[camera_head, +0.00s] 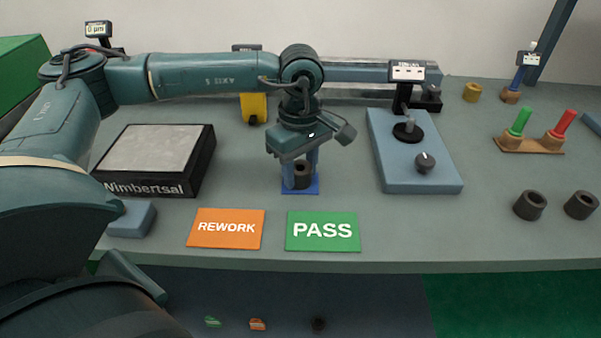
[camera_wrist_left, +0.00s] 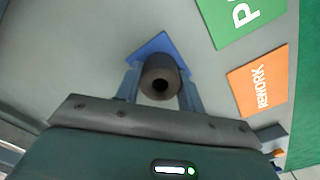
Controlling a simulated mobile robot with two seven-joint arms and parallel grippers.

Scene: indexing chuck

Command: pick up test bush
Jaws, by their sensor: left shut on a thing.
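The test bush is a dark, hollow cylinder (camera_head: 302,175) standing upright on a small blue square pad (camera_head: 301,190) in the middle of the bench. My left gripper (camera_head: 301,182) points straight down over it, with one finger on each side, shut on the bush. In the left wrist view the bush (camera_wrist_left: 160,78) shows its round bore between the two fingers (camera_wrist_left: 158,92), and the blue pad (camera_wrist_left: 160,45) lies under it. I cannot tell whether the bush touches the pad. My right gripper is not in view.
Orange REWORK (camera_head: 226,228) and green PASS (camera_head: 323,231) cards lie at the front. A granite block (camera_head: 152,150) stands left, a blue-grey gauge fixture (camera_head: 415,175) right. Two dark bushes (camera_head: 530,205) (camera_head: 581,205) and a wooden stand with green and red handles (camera_head: 530,143) are farther right.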

